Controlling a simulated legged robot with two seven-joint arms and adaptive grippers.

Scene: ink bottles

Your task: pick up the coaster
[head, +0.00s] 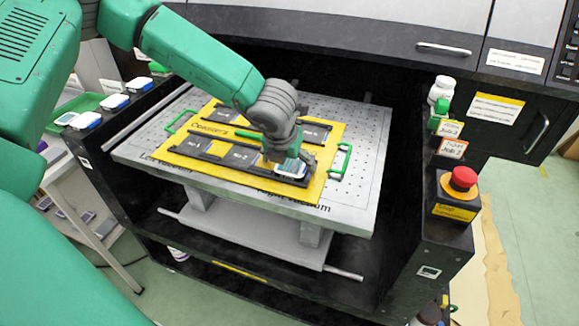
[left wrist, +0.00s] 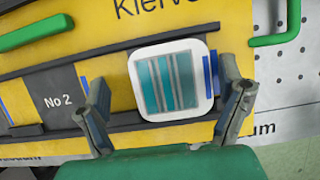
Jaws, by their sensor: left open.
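The coaster (left wrist: 146,90) is a white rounded square with a teal striped print. In the left wrist view it lies in a slot of the yellow and black board, between my open left gripper's fingers (left wrist: 165,100), with the right finger close to its edge. In the head view the coaster (head: 291,169) shows at the near right of the board, partly hidden by my left gripper (head: 280,160), which is just above it. My right gripper is not in view.
The yellow board (head: 185,150) with green handles (head: 341,160) lies on a perforated grey plate (head: 365,180). Several white coasters (head: 113,101) lie on the left ledge. A red emergency button (head: 463,178) and white bottle (head: 441,90) stand at the right.

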